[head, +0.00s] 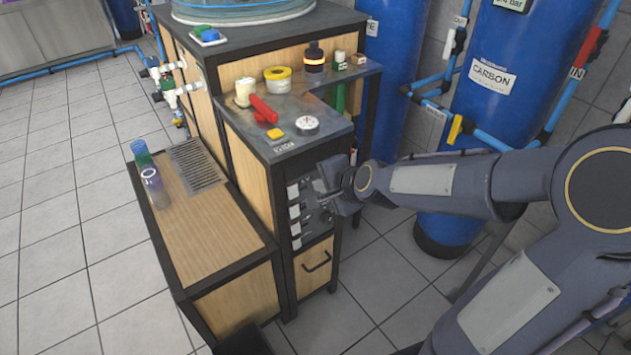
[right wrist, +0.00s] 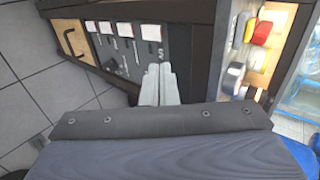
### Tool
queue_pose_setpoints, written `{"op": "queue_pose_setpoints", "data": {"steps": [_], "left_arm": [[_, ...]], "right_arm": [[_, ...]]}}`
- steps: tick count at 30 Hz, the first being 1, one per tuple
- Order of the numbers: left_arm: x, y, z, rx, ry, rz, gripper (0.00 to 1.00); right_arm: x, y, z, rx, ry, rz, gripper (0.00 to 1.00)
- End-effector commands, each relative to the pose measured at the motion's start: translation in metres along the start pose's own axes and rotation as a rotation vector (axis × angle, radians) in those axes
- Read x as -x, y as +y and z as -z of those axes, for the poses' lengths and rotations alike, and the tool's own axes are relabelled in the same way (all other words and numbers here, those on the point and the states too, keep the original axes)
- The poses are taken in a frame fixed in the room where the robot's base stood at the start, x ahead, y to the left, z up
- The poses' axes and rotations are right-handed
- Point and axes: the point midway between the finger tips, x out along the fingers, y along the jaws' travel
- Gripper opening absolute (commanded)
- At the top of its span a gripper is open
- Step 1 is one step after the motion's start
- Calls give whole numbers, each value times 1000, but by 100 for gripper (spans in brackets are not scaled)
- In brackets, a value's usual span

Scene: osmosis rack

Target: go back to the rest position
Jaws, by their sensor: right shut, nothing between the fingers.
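My right gripper (head: 328,180) is in front of the dark switch panel (head: 296,212) on the side of the rack cabinet. In the right wrist view its two fingers (right wrist: 159,80) are together and hold nothing. The fingertips point at the panel, close to its edge. I cannot tell whether they touch it. The panel carries several white labels with small levers or switches, partly hidden by the gripper in the head view. My left gripper is not in view.
On the cabinet top stand a red-handled tool (head: 263,109), a yellow tape roll (head: 277,78), a gauge (head: 307,124) and a dark bottle (head: 314,58). Blue tanks (head: 490,85) and pipes stand behind my right arm. Tiled floor is free at left.

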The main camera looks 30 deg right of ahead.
Motion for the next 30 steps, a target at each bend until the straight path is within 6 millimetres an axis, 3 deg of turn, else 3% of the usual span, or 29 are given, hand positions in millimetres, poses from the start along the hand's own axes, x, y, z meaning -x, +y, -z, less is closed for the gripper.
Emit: {"op": "queue_pose_setpoints", "data": {"steps": [3,22,26,30], "left_arm": [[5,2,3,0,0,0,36],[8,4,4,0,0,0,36],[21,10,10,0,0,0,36],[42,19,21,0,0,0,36]], "right_arm": [[9,-3,0,1,-1,0,0],[16,-4,-3,23,-10,-2,0],[58,-10,-19,185,-73,-20,0],[130,1,-50,518,-193,-59,0]]}}
